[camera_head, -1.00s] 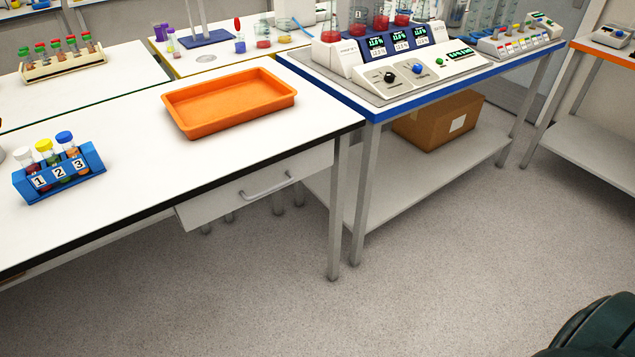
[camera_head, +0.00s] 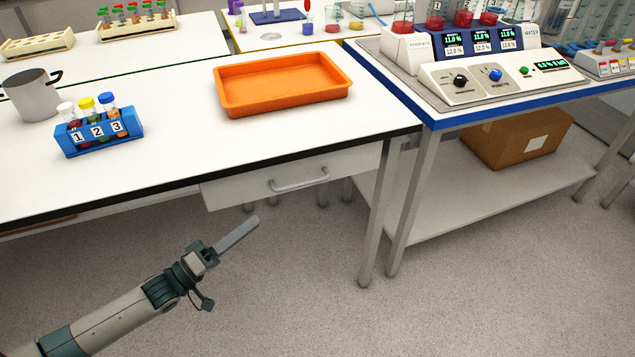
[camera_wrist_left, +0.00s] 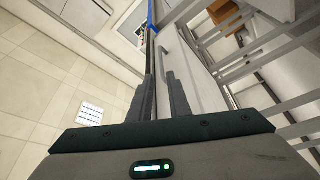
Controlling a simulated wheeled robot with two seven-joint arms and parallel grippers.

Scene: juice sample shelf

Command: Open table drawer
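The white table drawer (camera_head: 236,190) sits under the right part of the white table's front edge and looks shut. Its grey bar handle (camera_head: 298,184) runs along the middle of the front. My left gripper (camera_head: 240,232) comes in from the lower left, in front of and below the drawer, apart from the handle. In the left wrist view its two fingers (camera_wrist_left: 161,98) stand apart with nothing between them. A pale panel of the table, probably the drawer front, is just beyond the fingers there. My right gripper is not in view.
An orange tray (camera_head: 232,107), a blue rack (camera_head: 100,143) with numbered tubes and a grey mug (camera_head: 33,96) stand on the white table (camera_head: 180,135). Table legs (camera_head: 378,215) stand right of the drawer. The floor (camera_head: 300,290) in front is clear.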

